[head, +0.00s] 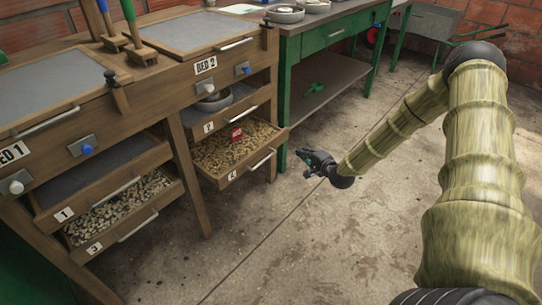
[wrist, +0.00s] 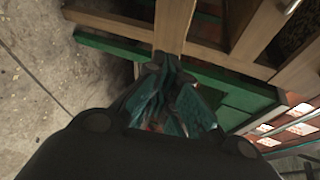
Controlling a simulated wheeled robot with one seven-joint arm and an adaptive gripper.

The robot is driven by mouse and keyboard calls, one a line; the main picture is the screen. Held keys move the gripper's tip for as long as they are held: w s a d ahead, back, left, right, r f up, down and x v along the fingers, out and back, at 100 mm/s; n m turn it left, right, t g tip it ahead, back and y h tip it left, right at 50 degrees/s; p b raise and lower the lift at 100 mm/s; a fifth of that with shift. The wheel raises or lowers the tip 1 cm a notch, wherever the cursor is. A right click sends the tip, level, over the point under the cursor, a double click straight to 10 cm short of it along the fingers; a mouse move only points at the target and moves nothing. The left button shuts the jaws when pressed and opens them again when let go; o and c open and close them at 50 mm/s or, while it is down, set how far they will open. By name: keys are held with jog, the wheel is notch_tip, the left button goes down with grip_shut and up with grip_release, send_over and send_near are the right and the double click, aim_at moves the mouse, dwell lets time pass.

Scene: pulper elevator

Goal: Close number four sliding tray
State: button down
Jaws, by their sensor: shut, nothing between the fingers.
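The number four sliding tray (head: 229,178) is the lower wooden tray under the BED 2 sign in the head view. It is pulled out, holds pale beans and a small red item (head: 236,134), and has a metal bar handle (head: 262,160) on its front. My gripper (head: 306,160) is shut and empty, just right of the tray's front corner and apart from it. In the wrist view its dark teal fingers (wrist: 168,92) are closed together. They appear in front of a wooden post (wrist: 174,25) and a green beam (wrist: 115,45).
Trays 1 (head: 64,215) and 3 (head: 95,249) stick out at the left. A green workbench (head: 313,42) stands behind my gripper. The concrete floor (head: 330,235) in front is clear.

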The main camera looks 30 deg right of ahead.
aim_at(266, 146)
jog(key=s+a+n+t+y+b, duration=0.2)
jog(key=s+a+n+y+b, duration=0.2)
jog(key=a+n+y, duration=0.15)
jog(key=shift+m+y, duration=0.35)
jog(key=b+x, duration=0.4)
jog(key=x, duration=0.9)
jog(key=shift+w+a, duration=0.1)
jog(key=shift+w, duration=0.15)
